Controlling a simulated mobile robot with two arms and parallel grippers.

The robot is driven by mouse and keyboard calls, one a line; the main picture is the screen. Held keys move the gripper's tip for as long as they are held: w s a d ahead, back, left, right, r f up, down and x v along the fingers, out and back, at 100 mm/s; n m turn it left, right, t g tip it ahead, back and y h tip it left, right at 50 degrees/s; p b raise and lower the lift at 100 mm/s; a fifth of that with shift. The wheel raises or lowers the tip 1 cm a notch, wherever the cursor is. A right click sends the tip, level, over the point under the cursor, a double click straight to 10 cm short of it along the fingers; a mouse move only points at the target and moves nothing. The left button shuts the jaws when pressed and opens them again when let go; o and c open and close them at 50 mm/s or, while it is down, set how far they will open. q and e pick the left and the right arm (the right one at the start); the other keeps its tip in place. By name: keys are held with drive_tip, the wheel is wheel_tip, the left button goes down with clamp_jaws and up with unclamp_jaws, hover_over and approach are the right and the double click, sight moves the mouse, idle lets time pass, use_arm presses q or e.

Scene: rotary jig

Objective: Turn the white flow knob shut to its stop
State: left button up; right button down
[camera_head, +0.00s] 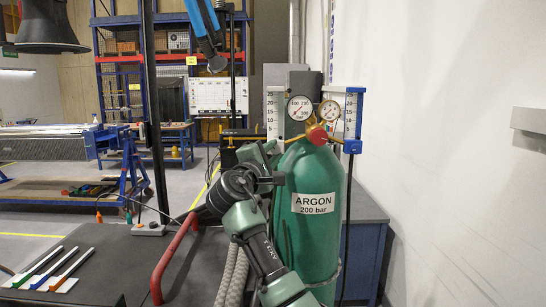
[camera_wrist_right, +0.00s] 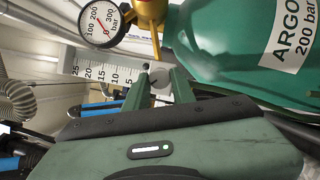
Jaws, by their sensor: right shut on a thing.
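In the head view my right gripper (camera_head: 268,152) reaches up to the left flow scale (camera_head: 275,112), just left of the green argon cylinder (camera_head: 310,235). There the gripper hides the knob. My left gripper is not in view.
A round pressure gauge (camera_head: 300,108) and a second gauge (camera_head: 330,110) sit above the red-topped cylinder valve (camera_head: 317,136). Another flow scale with a blue frame (camera_head: 352,112) stands at right.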

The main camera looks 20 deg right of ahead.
drive_tip(key=m+g, duration=0.1)
drive_tip(key=m, duration=0.2)
drive_tip(key=shift+r, duration=0.15)
drive_tip(key=shift+r+m+g+y+p, duration=0.1)
drive_tip(key=shift+m+g+y+p, duration=0.4)
drive_tip(key=shift+m, duration=0.7)
drive_tip(key=shift+m+g+y+p, duration=0.4)
drive_tip(key=shift+m+y+p, duration=0.25)
drive_tip(key=shift+m, duration=0.85)
drive_tip(key=c, duration=1.2)
unclamp_jaws()
drive_tip(key=shift+o, duration=0.2)
